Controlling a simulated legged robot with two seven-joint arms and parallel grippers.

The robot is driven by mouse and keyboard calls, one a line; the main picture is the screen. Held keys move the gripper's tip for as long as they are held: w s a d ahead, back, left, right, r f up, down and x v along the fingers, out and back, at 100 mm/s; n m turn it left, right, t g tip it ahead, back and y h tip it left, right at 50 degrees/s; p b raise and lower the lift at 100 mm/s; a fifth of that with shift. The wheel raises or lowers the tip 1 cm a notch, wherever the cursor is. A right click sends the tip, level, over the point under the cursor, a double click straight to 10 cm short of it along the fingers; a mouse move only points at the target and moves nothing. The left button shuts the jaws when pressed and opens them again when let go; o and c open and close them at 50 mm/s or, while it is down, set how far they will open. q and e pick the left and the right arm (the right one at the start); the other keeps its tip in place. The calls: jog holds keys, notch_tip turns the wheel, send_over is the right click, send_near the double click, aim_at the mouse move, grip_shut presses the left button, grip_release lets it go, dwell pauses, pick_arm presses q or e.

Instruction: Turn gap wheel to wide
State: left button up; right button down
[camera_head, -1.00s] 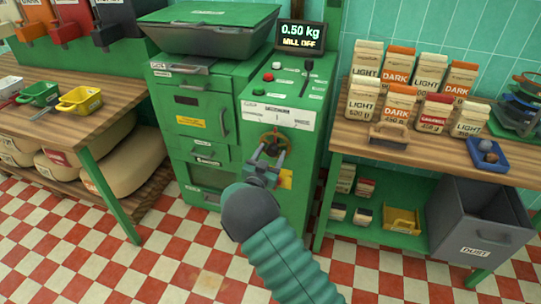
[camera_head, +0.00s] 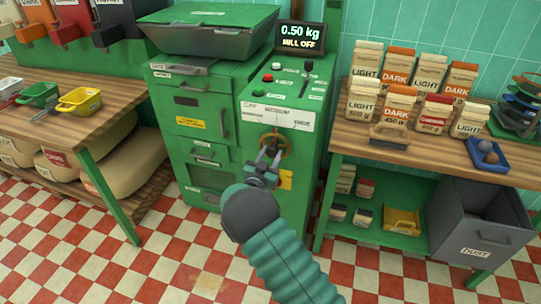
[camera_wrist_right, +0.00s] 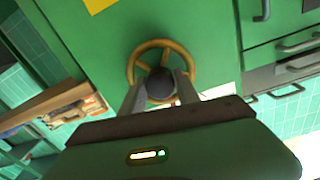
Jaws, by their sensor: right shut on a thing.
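The gap wheel (camera_head: 286,146) is a brass-orange spoked handwheel with a dark hub, on the front of the green mill. In the right wrist view the wheel (camera_wrist_right: 160,43) faces me. My right gripper (camera_head: 269,153) is at the wheel's middle. In the right wrist view its two fingers (camera_wrist_right: 160,82) close on opposite sides of the dark hub, and they hide part of the lower rim. The wheel's scale markings are too small to read. My left gripper is not in view.
The mill's screen (camera_head: 301,37) reads 0.50 kg, MILL OFF. Buttons and a lever sit on the panel above the wheel. A bench with several bags (camera_head: 397,103) stands at the right, a wooden bench (camera_head: 60,125) at the left. A yellow patch (camera_head: 286,179) is below the wheel.

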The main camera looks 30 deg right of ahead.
jog(key=shift+f, duration=0.1)
jog(key=m+b, duration=0.2)
jog(key=m, duration=0.1)
jog(key=shift+m, duration=0.4)
jog(key=shift+m+b, duration=1.35)
jog(key=shift+m, duration=0.55)
jog(key=c, duration=0.9)
grip_release()
jog(key=p+v, duration=0.1)
jog(key=v, duration=0.7)
jog(key=p+v, duration=0.2)
jog(key=v, duration=0.7)
jog(key=shift+r, duration=0.25)
